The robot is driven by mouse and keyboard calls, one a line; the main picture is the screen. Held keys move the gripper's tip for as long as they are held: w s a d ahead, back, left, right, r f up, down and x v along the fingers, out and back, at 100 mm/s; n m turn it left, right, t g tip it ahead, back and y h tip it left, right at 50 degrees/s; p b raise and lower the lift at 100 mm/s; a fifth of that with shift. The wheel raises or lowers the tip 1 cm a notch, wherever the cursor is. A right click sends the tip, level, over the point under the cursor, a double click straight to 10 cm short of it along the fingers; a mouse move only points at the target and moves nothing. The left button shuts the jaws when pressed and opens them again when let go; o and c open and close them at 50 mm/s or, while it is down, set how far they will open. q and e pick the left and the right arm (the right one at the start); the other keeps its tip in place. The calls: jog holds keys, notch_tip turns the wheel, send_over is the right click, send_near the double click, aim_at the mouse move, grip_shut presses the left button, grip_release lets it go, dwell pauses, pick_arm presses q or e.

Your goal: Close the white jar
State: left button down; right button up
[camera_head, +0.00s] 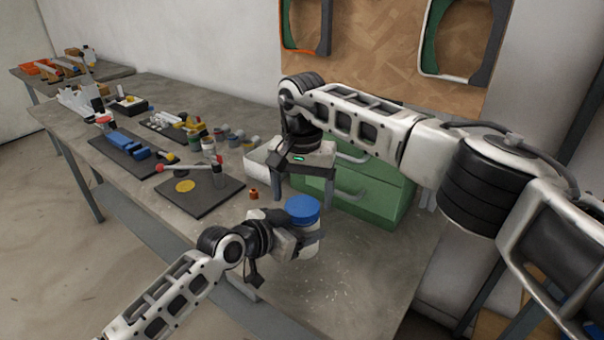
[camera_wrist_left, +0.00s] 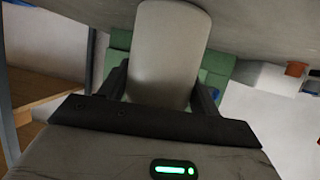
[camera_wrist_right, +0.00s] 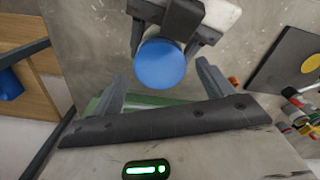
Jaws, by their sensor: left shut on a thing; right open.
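The white jar (camera_head: 306,247) stands upright near the table's front edge, with a round blue lid (camera_head: 303,208) on its top. I cannot tell whether the lid is fully seated. My left gripper (camera_head: 292,238) is shut on the jar's side, and the jar's pale body (camera_wrist_left: 170,55) fills the space between its fingers in the left wrist view. My right gripper (camera_head: 302,190) is open and points down above the jar. In the right wrist view the lid (camera_wrist_right: 160,63) lies just beyond and between the spread fingers, apart from them.
A green drawer cabinet (camera_head: 372,200) and a white box (camera_head: 258,160) stand behind the jar. A small orange piece (camera_head: 253,194) sits to its left, near a dark mat (camera_head: 205,204) with a yellow disc (camera_head: 185,186). Several tools and parts lie farther left. The table right of the jar is clear.

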jog(key=shift+f, duration=1.1)
jog(key=c, duration=1)
jog(key=m, duration=1.3)
jog(key=shift+m, duration=0.4)
